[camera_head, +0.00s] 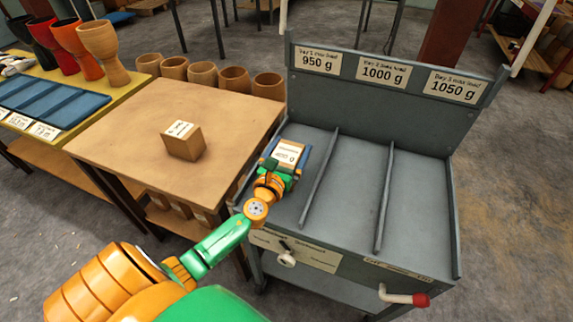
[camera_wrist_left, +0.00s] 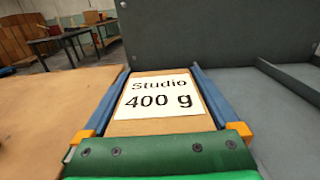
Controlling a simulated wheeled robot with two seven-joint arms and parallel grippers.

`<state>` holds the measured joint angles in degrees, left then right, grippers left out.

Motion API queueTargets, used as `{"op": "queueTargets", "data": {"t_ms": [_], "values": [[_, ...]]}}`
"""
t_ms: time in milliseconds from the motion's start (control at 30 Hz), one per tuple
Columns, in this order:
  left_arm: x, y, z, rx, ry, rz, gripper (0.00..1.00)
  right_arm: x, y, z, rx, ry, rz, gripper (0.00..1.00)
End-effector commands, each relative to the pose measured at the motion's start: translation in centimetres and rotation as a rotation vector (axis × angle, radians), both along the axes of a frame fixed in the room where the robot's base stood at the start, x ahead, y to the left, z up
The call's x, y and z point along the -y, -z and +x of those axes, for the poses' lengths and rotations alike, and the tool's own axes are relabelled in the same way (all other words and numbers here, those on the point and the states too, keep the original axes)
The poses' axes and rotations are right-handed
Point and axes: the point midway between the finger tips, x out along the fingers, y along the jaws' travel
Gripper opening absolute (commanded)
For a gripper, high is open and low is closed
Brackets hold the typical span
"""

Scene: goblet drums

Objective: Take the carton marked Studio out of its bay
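The carton marked Studio, 400 g (camera_wrist_left: 158,125), fills the space between my left gripper's two blue fingers in the left wrist view. In the head view its white label (camera_head: 288,153) shows at the left bay of the grey cart (camera_head: 420,205). My left gripper (camera_head: 284,158) is over the carton, with one finger along each side and no clear gap between fingers and carton. The carton's lower part is hidden, so I cannot tell whether it touches the bay floor. My right gripper is not in view.
Two upright dividers (camera_head: 319,178) part the cart's bays; the middle and right bays are empty. Signs on the back panel read 950 g, 1000 g and 1050 g. A wooden table (camera_head: 130,130) stands left with another labelled carton (camera_head: 184,146). A red-tipped handle (camera_head: 405,298) sticks out in front.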

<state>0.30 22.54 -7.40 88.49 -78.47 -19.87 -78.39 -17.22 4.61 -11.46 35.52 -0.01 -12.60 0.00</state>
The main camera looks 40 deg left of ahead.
Motion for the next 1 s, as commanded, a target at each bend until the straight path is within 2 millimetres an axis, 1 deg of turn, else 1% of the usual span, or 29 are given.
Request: {"op": "queueTargets", "data": {"t_ms": [33,67,100,167,200,267,300,333,533,667,767,800,867,900,1000], "values": [[0.0,0.0,0.0,0.000,0.000,0.000,0.78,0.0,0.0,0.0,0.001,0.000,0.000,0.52],[0.0,0.0,0.0,0.000,0.000,0.000,0.70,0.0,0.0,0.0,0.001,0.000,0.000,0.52],[0.0,0.0,0.0,0.000,0.000,0.000,0.59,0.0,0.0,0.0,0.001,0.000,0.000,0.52],[0.0,0.0,0.0,0.000,0.000,0.000,0.43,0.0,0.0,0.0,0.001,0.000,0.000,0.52],[0.0,0.0,0.0,0.000,0.000,0.000,0.33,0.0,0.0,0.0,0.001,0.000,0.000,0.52],[0.0,0.0,0.0,0.000,0.000,0.000,0.16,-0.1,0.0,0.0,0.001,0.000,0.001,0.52],[0.0,0.0,0.0,0.000,0.000,0.001,0.06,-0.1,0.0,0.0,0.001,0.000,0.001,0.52],[0.0,-0.1,0.0,0.002,0.000,0.001,0.01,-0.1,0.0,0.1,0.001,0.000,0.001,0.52],[0.0,-0.2,0.0,0.002,0.000,0.001,0.01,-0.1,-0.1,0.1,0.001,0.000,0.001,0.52],[0.0,-1.3,0.0,0.002,0.000,0.003,0.01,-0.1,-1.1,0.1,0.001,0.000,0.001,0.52],[0.0,-3.3,0.0,0.002,0.001,0.003,0.01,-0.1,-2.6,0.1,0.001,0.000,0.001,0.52],[0.0,-4.2,0.0,0.002,0.002,0.003,0.01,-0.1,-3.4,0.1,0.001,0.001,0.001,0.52],[-0.3,-5.3,-1.1,0.000,0.001,0.004,0.01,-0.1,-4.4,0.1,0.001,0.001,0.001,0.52],[-0.5,-6.5,-1.9,-0.001,0.002,0.004,0.01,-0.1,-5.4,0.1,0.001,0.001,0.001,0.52],[-1.3,-9.3,-4.2,-0.001,0.003,0.006,0.01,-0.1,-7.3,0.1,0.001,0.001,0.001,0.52]]}}
